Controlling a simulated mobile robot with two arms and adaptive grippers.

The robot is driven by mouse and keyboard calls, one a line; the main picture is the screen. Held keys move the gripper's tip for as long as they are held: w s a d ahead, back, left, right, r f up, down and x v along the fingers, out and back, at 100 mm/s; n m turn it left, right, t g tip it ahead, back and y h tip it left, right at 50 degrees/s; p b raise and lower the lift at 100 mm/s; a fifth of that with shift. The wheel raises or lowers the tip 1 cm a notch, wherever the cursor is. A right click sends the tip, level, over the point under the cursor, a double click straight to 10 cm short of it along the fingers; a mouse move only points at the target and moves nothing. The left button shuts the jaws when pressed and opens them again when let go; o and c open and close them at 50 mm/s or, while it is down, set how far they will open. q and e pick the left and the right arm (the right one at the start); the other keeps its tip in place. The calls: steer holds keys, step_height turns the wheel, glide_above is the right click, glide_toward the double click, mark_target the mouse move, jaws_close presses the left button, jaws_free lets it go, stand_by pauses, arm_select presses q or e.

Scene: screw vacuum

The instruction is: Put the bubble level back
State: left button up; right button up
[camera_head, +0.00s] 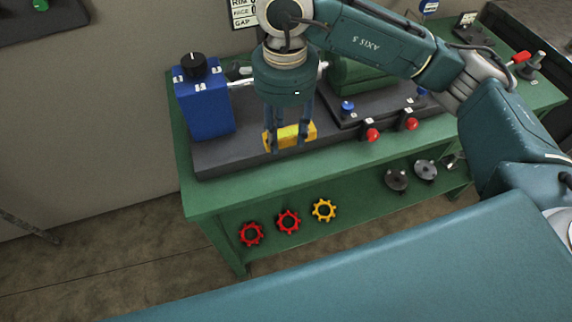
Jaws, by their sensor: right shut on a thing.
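A yellow bubble level (297,135) is between the fingers of my right gripper (290,138), which is shut on it. The gripper points down over the dark base plate (222,158) on the green bench. I cannot tell whether the level touches the plate or hangs just above it. The gripper body and fingers hide part of the level and the machine parts behind. My left gripper is not in view.
A blue box with a black knob (207,106) stands left of the gripper. Red knobs (372,135) and blue knobs (347,106) sit to the right.

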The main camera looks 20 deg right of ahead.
steer(key=p, duration=0.1)
glide_above(285, 176)
step_height(285, 176, down, 8)
steer(key=shift+f, duration=0.1)
step_height(285, 176, down, 4)
steer(key=shift+d+f+p, duration=0.1)
steer(key=shift+f+p, duration=0.1)
steer(key=shift+p, duration=0.15)
steer(key=shift+f+b, duration=0.2)
steer(key=shift+b, duration=0.1)
steer(key=o, duration=0.9)
